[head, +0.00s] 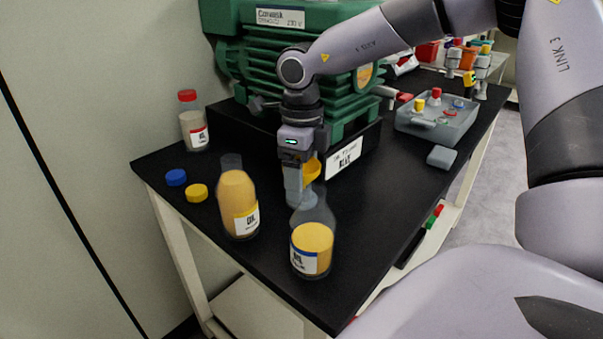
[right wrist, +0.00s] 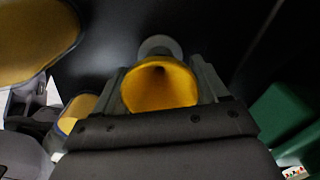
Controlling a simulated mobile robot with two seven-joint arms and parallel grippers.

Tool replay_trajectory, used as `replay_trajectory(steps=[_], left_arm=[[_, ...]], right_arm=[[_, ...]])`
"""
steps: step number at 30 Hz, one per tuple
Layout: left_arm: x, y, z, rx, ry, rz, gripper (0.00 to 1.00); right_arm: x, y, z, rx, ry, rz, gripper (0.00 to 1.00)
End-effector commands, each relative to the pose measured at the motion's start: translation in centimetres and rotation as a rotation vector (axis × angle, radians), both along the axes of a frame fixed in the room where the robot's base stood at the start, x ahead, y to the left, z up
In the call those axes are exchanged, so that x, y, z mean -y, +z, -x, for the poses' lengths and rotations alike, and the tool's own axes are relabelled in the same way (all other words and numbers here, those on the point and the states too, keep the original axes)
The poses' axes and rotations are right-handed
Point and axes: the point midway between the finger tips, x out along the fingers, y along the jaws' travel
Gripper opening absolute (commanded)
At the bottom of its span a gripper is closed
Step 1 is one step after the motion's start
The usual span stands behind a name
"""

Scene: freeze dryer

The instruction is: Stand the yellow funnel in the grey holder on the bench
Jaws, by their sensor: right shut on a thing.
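The yellow funnel (head: 313,170) is between the fingers of my right gripper (head: 301,186) in the head view, over the black bench. Its wide mouth also shows in the right wrist view (right wrist: 158,88), between the two grey fingers. The right gripper is shut on it. The grey holder (head: 303,203) shows in part at the fingertips, low on the bench. A round grey part of it (right wrist: 160,44) shows just beyond the funnel in the wrist view. The funnel's spout is hidden, so I cannot tell whether it is inside the holder. My left gripper is not in view.
Two oil bottles, one fuller (head: 239,204) and one partly filled (head: 312,243), stand close in front of the gripper. A green pump (head: 345,110) is behind. Blue (head: 176,177) and yellow (head: 197,193) caps lie left. A grey tray (head: 440,130) is right.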

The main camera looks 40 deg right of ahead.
Motion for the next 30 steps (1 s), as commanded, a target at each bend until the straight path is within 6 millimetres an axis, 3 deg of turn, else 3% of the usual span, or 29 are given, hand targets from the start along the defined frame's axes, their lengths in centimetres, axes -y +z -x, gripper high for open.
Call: replay_trajectory(steps=[14, 15, 17, 30], left_arm=[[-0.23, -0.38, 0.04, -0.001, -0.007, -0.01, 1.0], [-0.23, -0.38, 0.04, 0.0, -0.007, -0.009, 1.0], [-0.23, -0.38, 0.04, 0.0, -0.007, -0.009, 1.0], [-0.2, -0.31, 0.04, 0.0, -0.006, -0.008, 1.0]], right_arm=[[-0.01, -0.3, -0.01, 0.0, 0.0, 0.0, 0.44], [-0.01, -0.29, -0.01, 0.0, 0.0, 0.0, 0.82], [0.0, -0.3, -0.01, 0.0, 0.0, 0.001, 1.0], [0.26, 0.04, -0.17, 0.006, -0.001, 0.006, 1.0]])
